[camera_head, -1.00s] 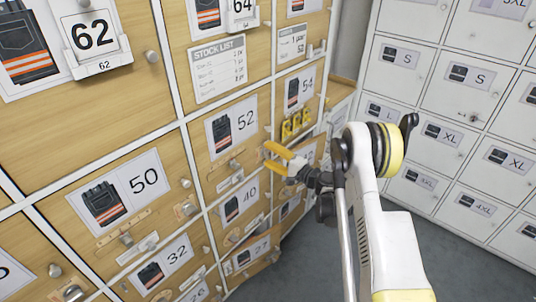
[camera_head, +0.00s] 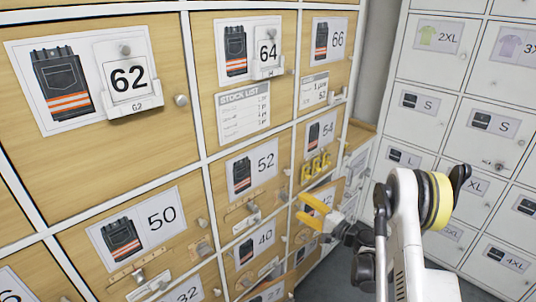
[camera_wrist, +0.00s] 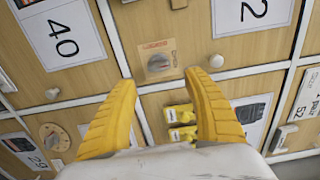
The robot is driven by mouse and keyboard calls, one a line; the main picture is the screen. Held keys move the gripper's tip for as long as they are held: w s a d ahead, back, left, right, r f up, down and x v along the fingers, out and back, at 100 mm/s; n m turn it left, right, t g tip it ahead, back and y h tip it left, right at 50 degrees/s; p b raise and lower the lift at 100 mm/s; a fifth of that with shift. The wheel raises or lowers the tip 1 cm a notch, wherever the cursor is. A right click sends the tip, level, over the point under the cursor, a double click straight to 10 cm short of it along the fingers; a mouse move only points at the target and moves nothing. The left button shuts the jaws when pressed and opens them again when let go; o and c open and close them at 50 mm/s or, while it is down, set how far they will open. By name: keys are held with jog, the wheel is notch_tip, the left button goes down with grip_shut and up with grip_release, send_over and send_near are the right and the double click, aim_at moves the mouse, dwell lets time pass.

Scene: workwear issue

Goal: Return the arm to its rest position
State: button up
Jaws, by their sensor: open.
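My gripper (camera_head: 314,211) has two yellow fingers, spread apart and empty, in front of the wooden locker fronts near the doors marked 52 and 40. My white arm (camera_head: 408,240) reaches in from the lower right. In the wrist view the gripper (camera_wrist: 163,88) shows its two fingertips apart. The fingers appear clear of the doors, though the exact distance cannot be told.
Yellow items (camera_head: 315,165) sit below the 54 label; they also show between the fingers in the wrist view (camera_wrist: 180,122). A stock list (camera_head: 243,112) hangs on the wooden lockers. White lockers (camera_head: 430,105) stand at the right, with a strip of grey floor at the bottom.

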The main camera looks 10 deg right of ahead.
jog(key=s+a+r+n+g+h, duration=0.25)
jog(key=s+a+r, duration=0.2)
jog(key=r, duration=0.35)
jog(key=s+a+r+n+g+h, duration=0.1)
jog(key=s+a+r+n+g, duration=0.3)
jog(key=r, duration=0.4)
jog(key=s+d+r+n+h, duration=0.1)
jog(key=s+d+n+h, duration=0.1)
jog(key=s, duration=1.2)
jog(key=s+d+r+n+h, duration=0.1)
jog(key=s+h, duration=0.4)
jog(key=s, duration=0.9)
jog(key=shift+d+n+g, duration=0.45)
jog(key=shift+n, duration=0.3)
